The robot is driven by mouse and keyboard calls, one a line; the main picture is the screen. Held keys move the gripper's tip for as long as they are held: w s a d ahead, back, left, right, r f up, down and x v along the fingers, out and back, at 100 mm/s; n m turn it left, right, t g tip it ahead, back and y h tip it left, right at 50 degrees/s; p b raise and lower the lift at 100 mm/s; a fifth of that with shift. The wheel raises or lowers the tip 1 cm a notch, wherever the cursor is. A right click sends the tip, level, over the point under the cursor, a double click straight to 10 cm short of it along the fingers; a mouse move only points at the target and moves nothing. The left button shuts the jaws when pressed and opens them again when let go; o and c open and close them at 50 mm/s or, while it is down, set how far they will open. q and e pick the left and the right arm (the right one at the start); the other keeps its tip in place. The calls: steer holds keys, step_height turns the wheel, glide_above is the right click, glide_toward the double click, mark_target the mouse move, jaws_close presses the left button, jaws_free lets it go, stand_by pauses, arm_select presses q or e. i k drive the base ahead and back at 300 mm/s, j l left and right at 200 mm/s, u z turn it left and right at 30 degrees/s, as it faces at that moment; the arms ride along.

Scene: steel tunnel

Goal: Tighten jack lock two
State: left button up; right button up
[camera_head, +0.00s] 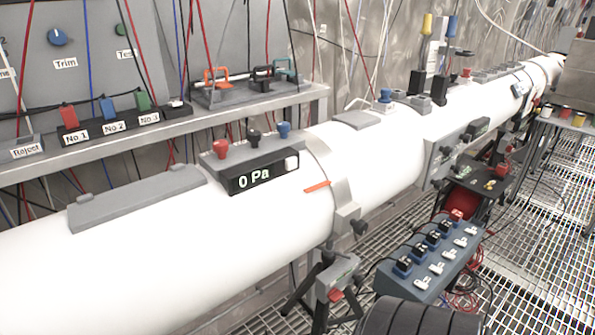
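Neither of my grippers shows in the head view. A jack stand (337,275) with dark splayed legs and a small red part stands under the white tube. Above it, a grey clamp band (341,190) with a dark knob (359,226) wraps the tube. Farther along, a red knob (503,168) shows low beside the tube, near a dark stand. I see no label that marks jack lock two, so I cannot tell which part it is.
The large white tube (140,255) runs from lower left to upper right. It carries a "0 Pa" display (256,176). A blue-grey switch box (430,262) sits right of the tube. A dark ribbed object (420,318) is at the bottom edge. Grated floor (535,265) lies right.

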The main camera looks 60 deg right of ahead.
mark_target(335, 295)
steer(key=k+j+z, duration=0.1)
steer(key=z, duration=2.05)
